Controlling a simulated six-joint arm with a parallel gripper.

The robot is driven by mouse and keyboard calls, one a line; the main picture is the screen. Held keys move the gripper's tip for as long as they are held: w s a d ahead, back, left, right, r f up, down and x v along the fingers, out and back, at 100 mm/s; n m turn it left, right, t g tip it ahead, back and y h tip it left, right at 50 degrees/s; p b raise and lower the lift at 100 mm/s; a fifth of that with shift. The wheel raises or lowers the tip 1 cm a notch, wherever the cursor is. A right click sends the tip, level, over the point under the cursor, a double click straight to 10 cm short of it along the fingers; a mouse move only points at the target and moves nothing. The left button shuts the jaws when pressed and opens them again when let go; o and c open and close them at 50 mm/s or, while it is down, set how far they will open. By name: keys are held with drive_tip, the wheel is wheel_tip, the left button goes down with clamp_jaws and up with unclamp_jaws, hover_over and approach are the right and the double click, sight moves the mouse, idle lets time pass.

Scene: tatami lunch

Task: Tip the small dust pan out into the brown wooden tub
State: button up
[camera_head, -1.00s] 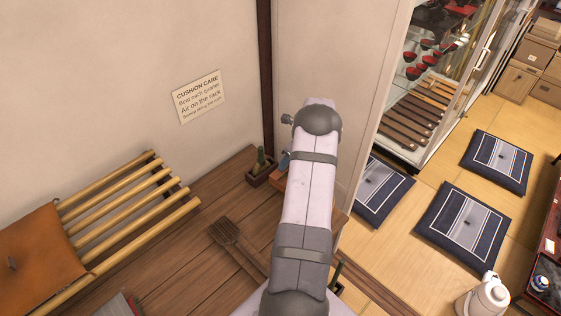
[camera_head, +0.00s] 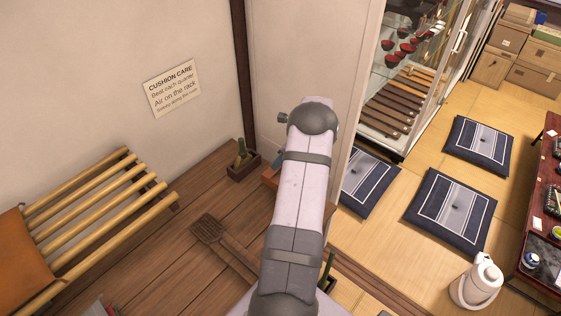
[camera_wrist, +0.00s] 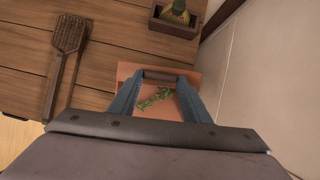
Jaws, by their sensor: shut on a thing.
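The small dust pan (camera_wrist: 148,112) is an orange-brown tray with green leafy bits on it. It also shows in the head view (camera_head: 270,182), mostly hidden behind my arm. My gripper (camera_wrist: 160,80) has blue fingers on either side of the pan's dark handle bar (camera_wrist: 160,76) and is shut on it. A small dark brown open box (camera_head: 243,169), possibly the wooden tub, stands by the wall with a green and tan thing in it. In the wrist view this box (camera_wrist: 176,27) is just beyond the pan, apart from it.
A brown slatted beater (camera_head: 210,230) lies on the plank floor, left of my arm. A bamboo rack (camera_head: 90,205) with an orange cushion (camera_head: 20,255) is at the left. Blue cushions (camera_head: 450,210) lie on the right.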

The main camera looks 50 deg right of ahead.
drive_tip(key=shift+s+d+t+b, duration=0.1)
drive_tip(key=shift+s+t+b, duration=0.8)
drive_tip(key=shift+b, duration=2.2)
drive_tip(key=s+t+b, duration=0.2)
drive_tip(key=b, duration=0.4)
drive_tip(key=shift+s+d+t, duration=0.15)
drive_tip(key=shift+s+t, duration=0.05)
drive_tip(key=shift+t, duration=0.1)
drive_tip(key=s+t+b, duration=0.1)
drive_tip(key=b, duration=0.2)
drive_tip(key=shift+s+r+t+y, duration=0.15)
drive_tip(key=shift+s+t+y, duration=0.15)
drive_tip(key=shift+t, duration=0.1)
drive_tip(key=shift+s+d+r+t+b, duration=0.1)
drive_tip(key=shift+s+r+t+b, duration=0.1)
drive_tip(key=shift+s+t+b, duration=0.2)
drive_tip(key=shift+w, duration=0.1)
drive_tip(key=shift+w+a+r+g+p, duration=0.2)
drive_tip(key=shift+w+r+g+p, duration=1.55)
drive_tip(key=shift+r+p, duration=0.2)
drive_tip(key=shift+p, duration=0.4)
